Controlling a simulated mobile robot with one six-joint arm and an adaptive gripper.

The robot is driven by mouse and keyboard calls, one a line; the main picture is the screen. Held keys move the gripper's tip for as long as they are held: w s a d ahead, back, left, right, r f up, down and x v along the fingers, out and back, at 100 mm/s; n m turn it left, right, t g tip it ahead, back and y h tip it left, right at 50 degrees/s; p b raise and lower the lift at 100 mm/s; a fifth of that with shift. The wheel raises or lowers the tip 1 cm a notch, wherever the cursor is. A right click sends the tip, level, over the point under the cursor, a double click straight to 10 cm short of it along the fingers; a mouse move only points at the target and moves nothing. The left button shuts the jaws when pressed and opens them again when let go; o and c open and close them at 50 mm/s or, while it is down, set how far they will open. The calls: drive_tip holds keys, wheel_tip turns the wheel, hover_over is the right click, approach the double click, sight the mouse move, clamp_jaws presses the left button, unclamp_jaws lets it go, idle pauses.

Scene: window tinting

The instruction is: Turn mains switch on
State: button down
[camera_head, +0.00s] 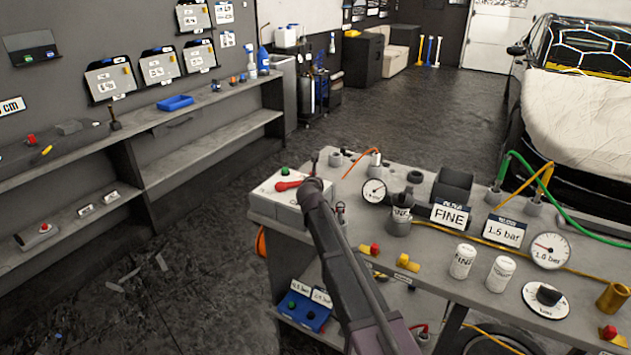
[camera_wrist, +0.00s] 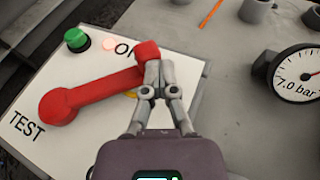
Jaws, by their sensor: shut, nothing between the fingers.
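The mains switch is a red lever (camera_wrist: 95,92) on a pale panel box (camera_wrist: 50,95); the lever also shows in the head view (camera_head: 289,186). Its thick round end is at the lower left, near the word TEST. Its other end reaches up right, beside a label starting with O that it partly covers. My gripper (camera_wrist: 156,78) is shut and empty, its fingertips right beside the lever's upper-right end; I cannot tell whether they touch. A green button (camera_wrist: 76,38) and a small pale-pink light (camera_wrist: 109,44) sit above the lever.
The box stands at the left end of a grey bench (camera_head: 350,232). A gauge (camera_head: 374,190) and a sign reading FINE (camera_head: 450,216) stand to the right of my arm. Open dark floor (camera_head: 215,235) lies to the left of the bench.

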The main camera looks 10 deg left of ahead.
idle(0.5)
drive_tip(key=shift+s+d, duration=0.25)
drive_tip(key=shift+s, duration=0.05)
drive_tip(key=s+d+r+p, duration=0.1)
drive_tip(key=s+d, duration=0.1)
drive_tip(key=s, duration=0.3)
drive_tip(key=s+d+r+p, duration=0.2)
drive_tip(key=s+d, duration=0.1)
drive_tip(key=s, duration=0.3)
drive_tip(key=shift+s+d, duration=0.3)
